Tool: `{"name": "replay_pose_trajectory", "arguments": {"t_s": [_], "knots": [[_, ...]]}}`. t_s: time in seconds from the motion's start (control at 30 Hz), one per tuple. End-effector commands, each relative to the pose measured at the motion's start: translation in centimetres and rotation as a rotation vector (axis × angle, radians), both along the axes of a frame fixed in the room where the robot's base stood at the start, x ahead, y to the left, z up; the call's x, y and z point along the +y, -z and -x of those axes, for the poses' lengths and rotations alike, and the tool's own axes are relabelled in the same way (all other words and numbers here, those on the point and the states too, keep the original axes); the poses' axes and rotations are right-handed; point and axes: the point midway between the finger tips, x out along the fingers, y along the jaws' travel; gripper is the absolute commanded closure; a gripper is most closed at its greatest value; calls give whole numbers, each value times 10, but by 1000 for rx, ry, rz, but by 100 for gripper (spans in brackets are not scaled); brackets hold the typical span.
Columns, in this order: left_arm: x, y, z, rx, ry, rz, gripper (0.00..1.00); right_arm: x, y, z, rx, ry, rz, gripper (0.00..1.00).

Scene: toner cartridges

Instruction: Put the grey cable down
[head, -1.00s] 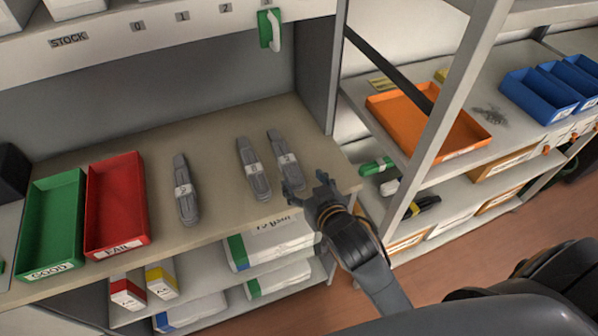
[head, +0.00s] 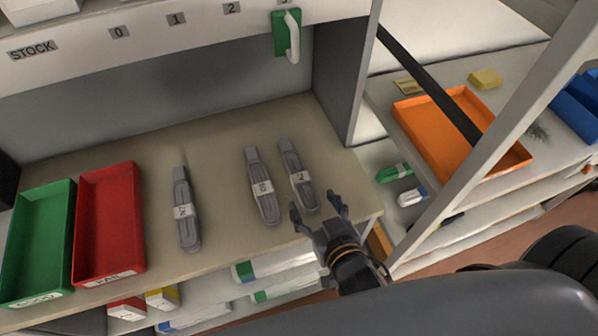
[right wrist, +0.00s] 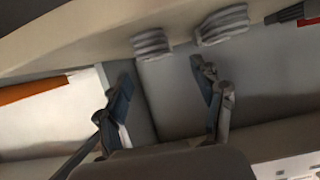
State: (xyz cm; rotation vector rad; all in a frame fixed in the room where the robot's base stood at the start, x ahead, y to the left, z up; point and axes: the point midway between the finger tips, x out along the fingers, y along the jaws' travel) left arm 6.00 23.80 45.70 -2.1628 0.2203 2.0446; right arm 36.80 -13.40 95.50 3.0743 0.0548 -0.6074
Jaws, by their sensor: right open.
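Three grey bundled cables with white labels lie on the beige worktop in the head view: a left one (head: 185,210), a middle one (head: 262,186) and a right one (head: 297,176). My right gripper (head: 316,208) is open and empty at the front right of the worktop, close to the near end of the right cable. Contact between them cannot be told. In the right wrist view the open fingers (right wrist: 165,95) have nothing between them; cable ends (right wrist: 152,43) show beyond. My left gripper is not in view.
A red tray (head: 108,225) and a green tray (head: 38,245) stand on the left of the worktop. A grey upright panel (head: 340,75) bounds its right side. A rack post (head: 480,140) and an orange tray (head: 462,135) are further right. Worktop between left and middle cables is clear.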

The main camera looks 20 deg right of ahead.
Motion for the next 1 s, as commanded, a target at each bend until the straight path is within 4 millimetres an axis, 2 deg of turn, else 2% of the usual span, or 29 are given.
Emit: {"name": "replay_pose_trajectory", "arguments": {"t_s": [0.13, 0.4, 0.53, 0.7, 0.97, 1.0], "knots": [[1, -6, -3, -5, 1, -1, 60, 1, 7, -22, -3, -1, 2, 32], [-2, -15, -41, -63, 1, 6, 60, 0, 14, -40, -1, -1, 2, 32], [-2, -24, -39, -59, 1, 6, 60, 0, 19, -59, -1, -1, 3, 32], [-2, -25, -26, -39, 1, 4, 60, 1, 30, -76, 0, 0, 1, 32], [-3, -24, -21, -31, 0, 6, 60, 1, 32, -78, 0, 0, 0, 32], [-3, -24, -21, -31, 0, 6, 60, 1, 32, -78, 0, 0, 0, 38]]}}
